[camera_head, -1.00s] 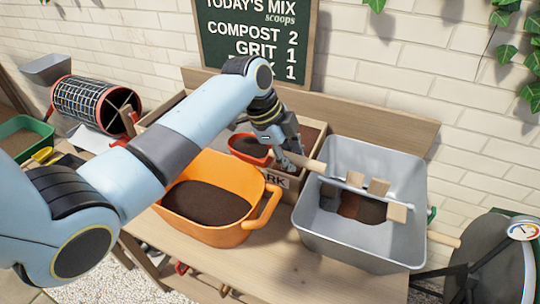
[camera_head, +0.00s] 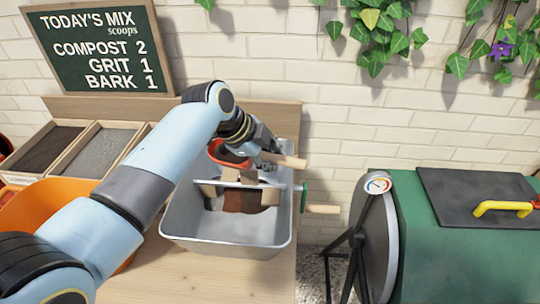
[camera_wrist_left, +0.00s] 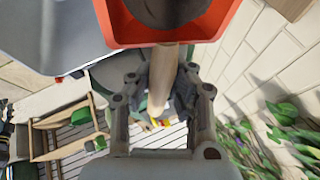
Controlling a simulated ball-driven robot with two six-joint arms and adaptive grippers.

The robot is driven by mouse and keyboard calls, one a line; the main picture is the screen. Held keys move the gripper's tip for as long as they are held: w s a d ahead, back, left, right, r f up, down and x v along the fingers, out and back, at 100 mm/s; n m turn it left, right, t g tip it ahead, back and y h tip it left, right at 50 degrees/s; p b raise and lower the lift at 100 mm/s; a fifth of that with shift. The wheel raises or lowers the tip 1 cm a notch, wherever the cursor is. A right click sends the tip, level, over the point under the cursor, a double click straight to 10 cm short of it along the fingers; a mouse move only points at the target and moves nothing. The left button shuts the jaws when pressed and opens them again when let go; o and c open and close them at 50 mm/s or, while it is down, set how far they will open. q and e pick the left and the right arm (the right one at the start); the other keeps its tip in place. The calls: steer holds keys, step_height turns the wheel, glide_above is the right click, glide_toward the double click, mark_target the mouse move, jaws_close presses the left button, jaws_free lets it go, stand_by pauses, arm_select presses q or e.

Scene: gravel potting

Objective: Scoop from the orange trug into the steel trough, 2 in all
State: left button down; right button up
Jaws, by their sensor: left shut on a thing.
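My left gripper (camera_head: 265,150) is shut on the wooden handle (camera_head: 290,161) of a red scoop (camera_head: 217,157). The scoop is over the back part of the steel trough (camera_head: 180,228), and dark material shows in its bowl. The wrist view also shows the scoop (camera_wrist_left: 125,35) with dark stuff inside, its handle (camera_wrist_left: 162,80) between the fingers. Dark and reddish-brown material (camera_head: 242,198) lies in the trough under a bar with wooden paddles. The orange trug (camera_head: 60,205) is at left, partly hidden by my left arm. My right gripper is out of view.
A chalkboard (camera_head: 98,48) reads compost 2, grit 1, bark 1. Wooden bins (camera_head: 105,150) stand behind the trug. A green drum (camera_head: 455,240) with a gauge is to the right. The trough's bar ends in a wooden handle (camera_head: 322,209) sticking out right.

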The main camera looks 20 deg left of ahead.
arm_select(q)
steer(key=t+b, duration=0.2)
steer(key=b, duration=0.1)
steer(key=s+t+b, duration=0.1)
steer(key=b, duration=0.1)
steer(key=shift+a+f+m+t+h, duration=0.1)
steer(key=shift+f+m+t+h, duration=0.2)
steer(key=shift+f+t+h, duration=0.1)
steer(key=t+b, duration=0.3)
steer(key=b, duration=0.8)
steer(key=f+m+t+h+b, duration=0.1)
steer(key=t+b, duration=0.3)
steer(key=b, duration=0.8)
steer(key=s+t+b, duration=0.1)
steer(key=t+b, duration=0.2)
steer(key=b, duration=0.8)
steer(key=shift+s+f+m+b, duration=0.1)
steer(key=shift+f+m+b, duration=0.15)
steer(key=shift+m+b, duration=0.15)
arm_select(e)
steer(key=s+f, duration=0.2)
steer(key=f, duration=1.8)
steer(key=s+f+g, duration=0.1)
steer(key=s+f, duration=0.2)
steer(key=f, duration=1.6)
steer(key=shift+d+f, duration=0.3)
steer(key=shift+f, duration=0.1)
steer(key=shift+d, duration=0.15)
